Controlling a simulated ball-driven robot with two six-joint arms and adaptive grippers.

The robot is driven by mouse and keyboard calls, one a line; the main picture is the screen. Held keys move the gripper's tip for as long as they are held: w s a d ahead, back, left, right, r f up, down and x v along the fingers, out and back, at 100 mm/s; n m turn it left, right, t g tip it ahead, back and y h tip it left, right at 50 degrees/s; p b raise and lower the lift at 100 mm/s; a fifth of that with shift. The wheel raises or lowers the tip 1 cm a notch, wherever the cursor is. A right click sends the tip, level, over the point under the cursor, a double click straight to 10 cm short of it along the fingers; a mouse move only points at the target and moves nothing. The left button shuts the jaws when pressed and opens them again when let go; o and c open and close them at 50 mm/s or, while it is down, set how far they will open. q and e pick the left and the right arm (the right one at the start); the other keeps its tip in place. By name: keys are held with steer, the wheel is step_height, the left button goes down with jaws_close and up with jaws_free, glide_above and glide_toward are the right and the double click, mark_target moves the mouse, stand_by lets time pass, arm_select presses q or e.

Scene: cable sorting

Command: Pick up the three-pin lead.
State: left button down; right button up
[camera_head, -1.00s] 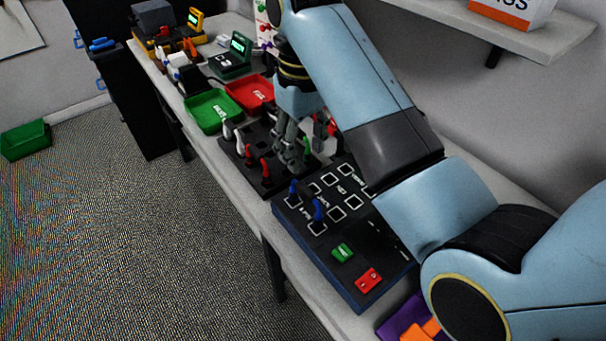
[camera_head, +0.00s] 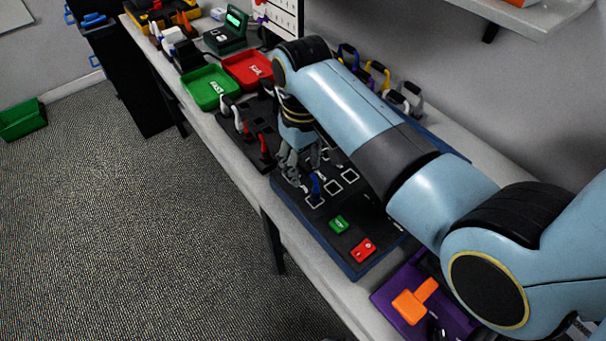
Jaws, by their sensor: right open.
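My right gripper (camera_head: 293,173) is open and points down at the upper left of the dark blue board (camera_head: 358,268), which has white-outlined squares. A blue lead (camera_head: 315,184) stands on a square just right of the fingers. Red leads (camera_head: 264,147) and a white lead (camera_head: 228,108) stand in the black rack (camera_head: 235,147) to the left of the board. More leads stand behind my arm, among them a yellow one (camera_head: 381,73) and a grey one (camera_head: 413,96). I cannot tell which is the three-pin lead. The gripper hides the board's upper left squares. My left gripper is not in view.
A green tray (camera_head: 190,98) and a red tray (camera_head: 234,77) sit beyond the rack. A purple unit with an orange part (camera_head: 412,306) stands at the near right. The bench's front edge drops to open floor (camera_head: 150,240). My right arm crosses above the bench.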

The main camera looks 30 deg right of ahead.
jaws_close()
steer(key=shift+r, duration=0.1)
step_height(320, 180, up, 10)
steer(key=shift+r+b, duration=0.1)
steer(key=shift+b, duration=0.35)
steer(key=shift+r+p, duration=0.45)
steer(key=shift+r, duration=0.95)
